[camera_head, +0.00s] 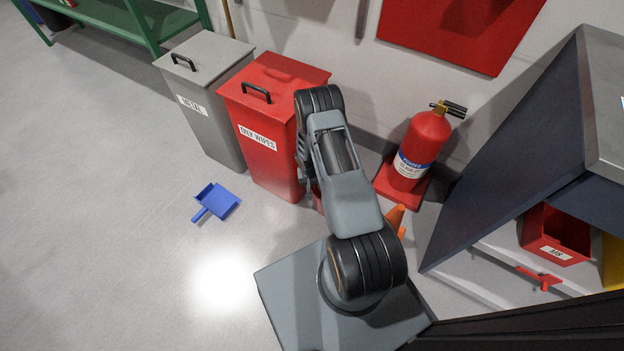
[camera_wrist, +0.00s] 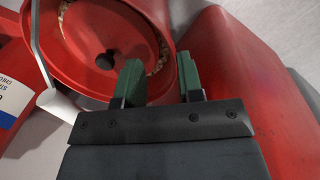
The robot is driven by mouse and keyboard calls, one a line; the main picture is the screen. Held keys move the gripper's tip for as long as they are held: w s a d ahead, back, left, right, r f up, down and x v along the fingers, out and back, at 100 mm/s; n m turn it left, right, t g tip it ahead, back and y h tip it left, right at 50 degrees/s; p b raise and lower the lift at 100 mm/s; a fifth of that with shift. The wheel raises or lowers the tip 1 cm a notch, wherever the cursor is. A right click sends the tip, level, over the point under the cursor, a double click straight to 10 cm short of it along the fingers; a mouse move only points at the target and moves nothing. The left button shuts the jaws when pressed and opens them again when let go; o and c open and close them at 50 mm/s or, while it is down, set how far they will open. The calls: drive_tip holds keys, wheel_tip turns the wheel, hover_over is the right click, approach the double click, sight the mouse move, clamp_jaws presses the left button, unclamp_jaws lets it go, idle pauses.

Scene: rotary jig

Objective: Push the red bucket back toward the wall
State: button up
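The red bucket (camera_wrist: 112,16) fills the upper middle of the wrist view, seen from above. It is round, with a dark round spot in its middle and tan grains along the inside edge. My gripper (camera_wrist: 158,76) has two green fingertips, apart with nothing between them. They overlap the bucket's near rim in the picture; I cannot tell whether they touch it. In the head view my arm hides the gripper and most of the bucket. A small red sliver (camera_head: 318,198) beside my arm, between the red bin and the extinguisher, may be part of the bucket.
A red OILY WIPES bin (camera_head: 264,140) and grey METAL bin (camera_head: 212,110) stand along the wall. A fire extinguisher (camera_head: 425,145) stands right of my arm, near an orange cone (camera_head: 396,217). A dark cabinet (camera_head: 530,140) is at right. A blue dustpan (camera_head: 217,200) lies on the floor.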

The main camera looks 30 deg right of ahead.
drive_tip(key=f, duration=0.2)
drive_tip(key=f+b, duration=0.1)
drive_tip(key=f, duration=0.1)
drive_tip(key=f+b, duration=0.1)
drive_tip(key=f, duration=0.1)
drive_tip(key=shift+s+d+f, duration=0.15)
drive_tip(key=shift+d+f, duration=0.05)
drive_tip(key=shift+d, duration=0.15)
drive_tip(key=shift+c, duration=0.4)
clamp_jaws()
idle(0.8)
